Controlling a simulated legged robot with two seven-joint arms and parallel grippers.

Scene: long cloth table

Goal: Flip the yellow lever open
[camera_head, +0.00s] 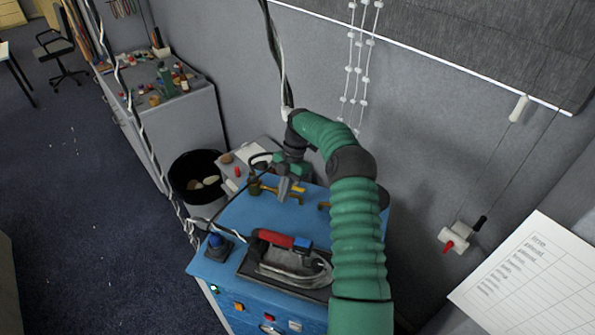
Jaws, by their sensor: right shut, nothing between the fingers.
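My right arm, in a green sleeve, reaches over the blue cabinet (228,212) from the lower right. My right gripper (284,192) points down at the back of the cabinet top, shut and empty. Small yellow lever parts (299,188) show right beside the fingertips, and a brass-coloured fitting (256,188) lies to their left. I cannot tell whether the fingers touch the lever, or its exact position, because the gripper partly covers this spot. Another yellow piece shows further right, partly behind my arm. My left gripper is not in view.
An iron with a red handle (272,238) rests on a dark plate at the cabinet front. A blue button (216,241) sits left of it. A black bin (197,177) stands left of the cabinet. Cables hang along the left side. A grey wall is behind.

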